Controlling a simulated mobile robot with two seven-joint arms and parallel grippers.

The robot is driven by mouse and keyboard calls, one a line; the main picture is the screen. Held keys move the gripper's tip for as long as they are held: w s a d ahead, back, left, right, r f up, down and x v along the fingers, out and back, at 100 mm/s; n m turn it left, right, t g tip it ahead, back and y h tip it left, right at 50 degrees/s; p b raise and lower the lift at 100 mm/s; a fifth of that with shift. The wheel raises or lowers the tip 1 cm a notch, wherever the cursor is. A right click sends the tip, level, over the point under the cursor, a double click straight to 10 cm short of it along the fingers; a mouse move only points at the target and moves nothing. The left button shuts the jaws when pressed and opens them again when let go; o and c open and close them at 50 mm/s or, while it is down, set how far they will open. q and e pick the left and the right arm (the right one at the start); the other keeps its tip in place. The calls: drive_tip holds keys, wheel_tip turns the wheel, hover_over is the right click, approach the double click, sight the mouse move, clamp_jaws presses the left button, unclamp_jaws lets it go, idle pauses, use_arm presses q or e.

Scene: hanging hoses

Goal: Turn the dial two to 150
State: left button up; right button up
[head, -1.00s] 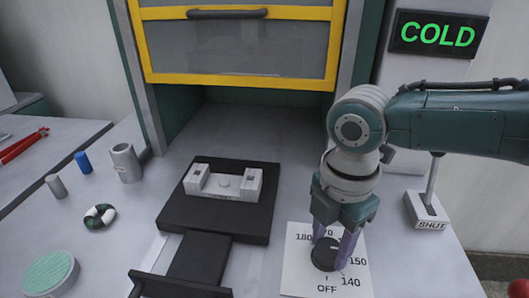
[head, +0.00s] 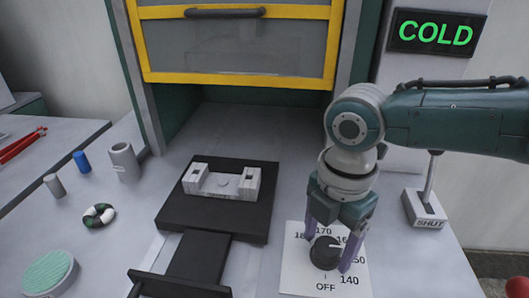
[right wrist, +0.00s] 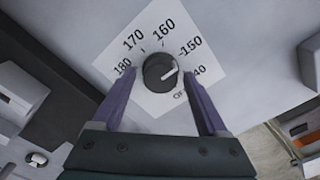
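The black dial (head: 325,254) sits on a white card (head: 297,272) marked 140 to 180 and OFF. In the right wrist view, the dial (right wrist: 159,73) has a white pointer aimed right, between the 150 and 140 marks; the exact reading is hard to tell. My right gripper (head: 330,252) is over the card with its purple fingers on either side of the dial. In the right wrist view, the gripper (right wrist: 160,75) is open, with gaps between both fingers and the dial. My left gripper is not in view.
A black platform (head: 172,213) with a pale fixture (head: 220,182) stands left of the card. A SHUT lever (head: 425,207) is to the right, below a COLD sign (head: 437,33). A yellow-framed door (head: 235,78) is raised behind. Small parts lie far left.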

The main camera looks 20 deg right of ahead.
sight(327, 246)
drive_tip(key=shift+r, duration=0.3)
wheel_tip(327, 246, up, 9)
drive_tip(key=shift+r+p, duration=0.2)
drive_tip(key=shift+p, duration=0.7)
